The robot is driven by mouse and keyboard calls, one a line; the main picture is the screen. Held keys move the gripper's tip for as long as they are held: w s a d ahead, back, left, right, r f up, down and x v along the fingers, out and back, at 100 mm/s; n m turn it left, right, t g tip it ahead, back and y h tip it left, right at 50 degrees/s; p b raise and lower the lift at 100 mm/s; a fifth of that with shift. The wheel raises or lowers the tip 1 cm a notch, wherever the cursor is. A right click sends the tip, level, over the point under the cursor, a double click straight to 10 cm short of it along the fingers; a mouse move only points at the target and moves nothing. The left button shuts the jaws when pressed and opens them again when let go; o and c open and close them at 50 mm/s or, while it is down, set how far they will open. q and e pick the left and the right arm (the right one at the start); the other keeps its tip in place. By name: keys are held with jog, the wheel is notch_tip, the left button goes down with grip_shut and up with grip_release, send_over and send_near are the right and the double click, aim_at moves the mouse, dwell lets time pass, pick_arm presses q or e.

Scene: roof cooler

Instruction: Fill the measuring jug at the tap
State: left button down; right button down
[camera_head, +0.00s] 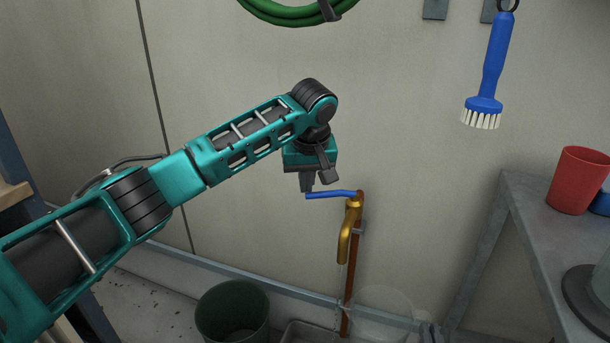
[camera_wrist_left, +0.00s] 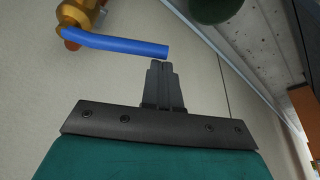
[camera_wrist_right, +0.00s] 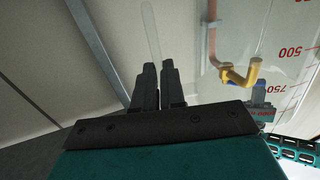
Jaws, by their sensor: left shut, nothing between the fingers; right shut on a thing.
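The brass tap (camera_head: 346,232) has a blue lever (camera_head: 330,194) pointing left. A thin pale line, like running water, drops from its spout. My left gripper (camera_head: 307,188) is shut and empty beside the lever's free end; the left wrist view shows a small gap between the fingertips (camera_wrist_left: 160,64) and the lever (camera_wrist_left: 130,45). The clear measuring jug (camera_head: 385,305) shows faintly, low and right of the spout. In the right wrist view its red-marked wall (camera_wrist_right: 290,60) is at the right, and my right gripper (camera_wrist_right: 158,68) is shut on its clear handle (camera_wrist_right: 151,32).
A dark green bucket (camera_head: 232,312) stands below left of the tap, next to a shallow tray (camera_head: 305,334). A grey bench (camera_head: 535,215) with a red cup (camera_head: 578,180) stands right. A blue brush (camera_head: 490,75) and green hose (camera_head: 290,12) hang on the wall.

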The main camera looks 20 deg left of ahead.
aim_at(394, 308)
dwell(0.3)
pick_arm(q)
jog(key=s+d, duration=0.1)
jog(key=s, duration=0.2)
jog(key=shift+d, duration=0.4)
jog(key=shift+w, duration=0.1)
pick_arm(e)
jog(key=w+a, duration=0.4)
jog(key=a, duration=0.1)
jog(key=w+a, duration=0.2)
jog(key=shift+a, duration=0.4)
pick_arm(q)
notch_tip(394, 308, up, 10)
jog(key=shift+a, duration=0.2)
jog(key=shift+w, duration=0.15)
dwell(3.2)
